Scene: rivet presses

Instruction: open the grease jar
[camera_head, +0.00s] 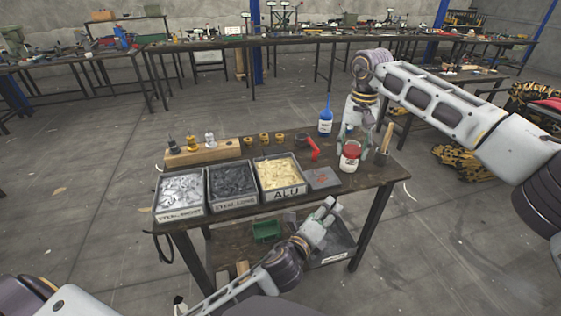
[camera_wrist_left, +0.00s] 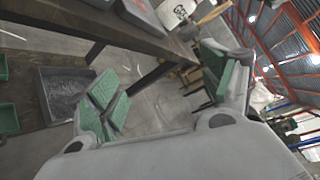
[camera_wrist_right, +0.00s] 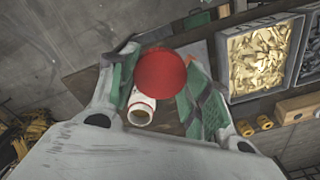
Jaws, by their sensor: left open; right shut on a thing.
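The white grease jar (camera_head: 349,164) stands near the right end of the small table, its red lid (camera_head: 351,149) at the top. My right gripper (camera_head: 352,142) reaches down onto the lid from behind. In the right wrist view the round red lid (camera_wrist_right: 161,73) is between the fingers, which are shut on it. A white cylinder with a red rim (camera_wrist_right: 141,110) shows beside and partly behind the lid; I cannot tell how far lid and jar are apart. My left gripper (camera_head: 322,214) is open and empty by the table's front edge. The jar also shows in the left wrist view (camera_wrist_left: 172,13).
A grey plate (camera_head: 323,178) lies in front. Several rivet bins, one marked ALU (camera_head: 283,193), fill the left.

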